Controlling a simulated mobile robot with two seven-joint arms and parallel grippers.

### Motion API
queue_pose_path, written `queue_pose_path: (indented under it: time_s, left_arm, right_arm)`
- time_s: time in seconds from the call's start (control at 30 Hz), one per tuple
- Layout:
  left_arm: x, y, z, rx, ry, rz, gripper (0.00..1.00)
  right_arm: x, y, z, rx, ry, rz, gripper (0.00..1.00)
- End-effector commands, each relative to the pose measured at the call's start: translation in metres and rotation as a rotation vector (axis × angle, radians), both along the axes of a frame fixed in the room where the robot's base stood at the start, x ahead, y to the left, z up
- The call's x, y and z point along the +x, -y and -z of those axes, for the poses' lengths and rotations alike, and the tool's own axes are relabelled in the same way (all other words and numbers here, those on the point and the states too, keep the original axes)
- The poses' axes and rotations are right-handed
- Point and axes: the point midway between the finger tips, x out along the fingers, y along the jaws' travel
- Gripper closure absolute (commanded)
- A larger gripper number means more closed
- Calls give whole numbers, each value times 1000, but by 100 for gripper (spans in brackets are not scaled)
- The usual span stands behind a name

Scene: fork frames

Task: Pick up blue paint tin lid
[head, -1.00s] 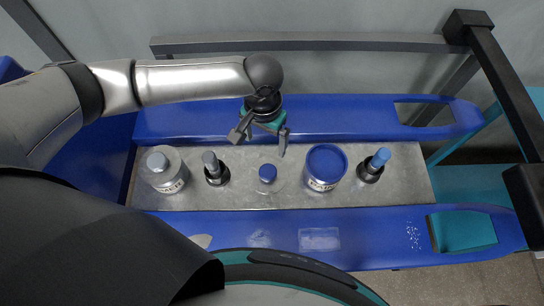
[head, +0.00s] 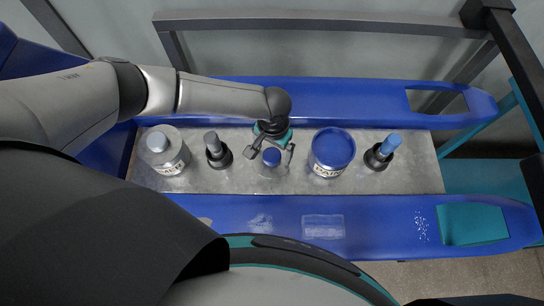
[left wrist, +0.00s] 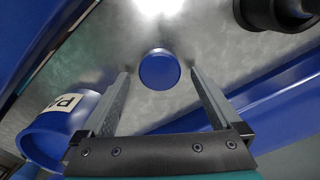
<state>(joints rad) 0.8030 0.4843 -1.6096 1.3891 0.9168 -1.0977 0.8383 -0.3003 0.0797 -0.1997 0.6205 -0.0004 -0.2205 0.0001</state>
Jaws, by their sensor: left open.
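A small round blue lid (head: 271,157) sits at the middle of the metal strip, apparently on a clear container that is hard to make out. It also shows in the left wrist view as a blue disc (left wrist: 159,69). The tin also shows in the left wrist view (left wrist: 62,140) at lower left. My left gripper (head: 272,150) is open around the small blue lid, one finger on each side, with gaps in the left wrist view. My right gripper is out of view.
On the metal strip (head: 205,184) stand a grey-lidded tin (head: 160,150), a dark grey-topped item (head: 217,152) and a blue-handled item in a black base (head: 380,152). Blue beams (head: 370,95) run along both long sides.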

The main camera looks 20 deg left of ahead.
Motion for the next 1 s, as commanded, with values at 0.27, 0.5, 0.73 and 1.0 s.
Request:
queue_pose_path:
  time_s: [0.27, 0.5, 0.73, 1.0]
  left_arm:
    - [0, 0, 9, 0, 0, -1, 2]
    - [0, 0, 9, 0, 0, 0, 21]
    - [0, 0, 9, 0, 0, 0, 47]
    - [0, 0, 9, 0, 0, -1, 78]
  right_arm:
    - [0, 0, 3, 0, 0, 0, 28]
    - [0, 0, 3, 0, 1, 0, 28]
    - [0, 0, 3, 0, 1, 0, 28]
    - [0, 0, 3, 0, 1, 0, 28]
